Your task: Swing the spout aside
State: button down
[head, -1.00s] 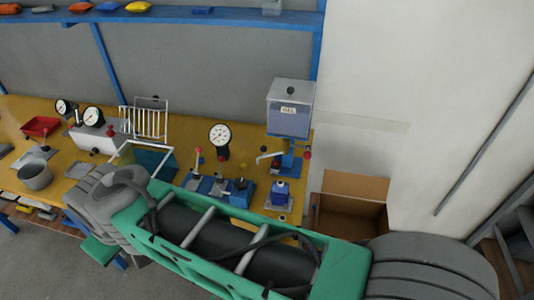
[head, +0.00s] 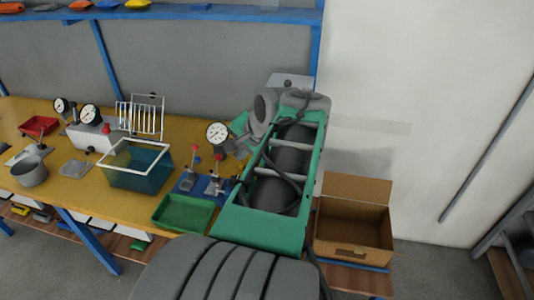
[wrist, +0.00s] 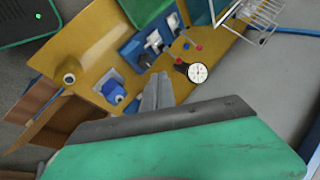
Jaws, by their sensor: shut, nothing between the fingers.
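My gripper (wrist: 160,78) shows in the wrist view as closed grey fingers, empty, above the yellow bench. In the head view my arm covers it. The spout is hidden in both current views. Of the tank unit (head: 290,80) with the spout, only the pale top shows in the head view, behind my arm. A blue container (wrist: 113,92) on a light plate stands left of the fingers in the wrist view, apart from them. I cannot tell whether the fingers touch the spout.
A dial gauge (head: 217,133) and blue clamp fixtures (head: 190,183) stand left of my arm. A green tray (head: 185,213) and a teal clear-walled bin (head: 137,168) lie further left. An open cardboard box (head: 353,222) is at the right, below the wall.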

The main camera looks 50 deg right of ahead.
jog(key=s+d+m+h, duration=0.2)
jog(key=s+d+m, duration=0.4)
jog(key=s+d, duration=0.25)
jog(key=w+d+f, duration=0.4)
jog(key=w+f, duration=0.3)
jog(key=w, duration=0.3)
jog(key=shift+d, duration=0.2)
jog(key=shift+w, duration=0.1)
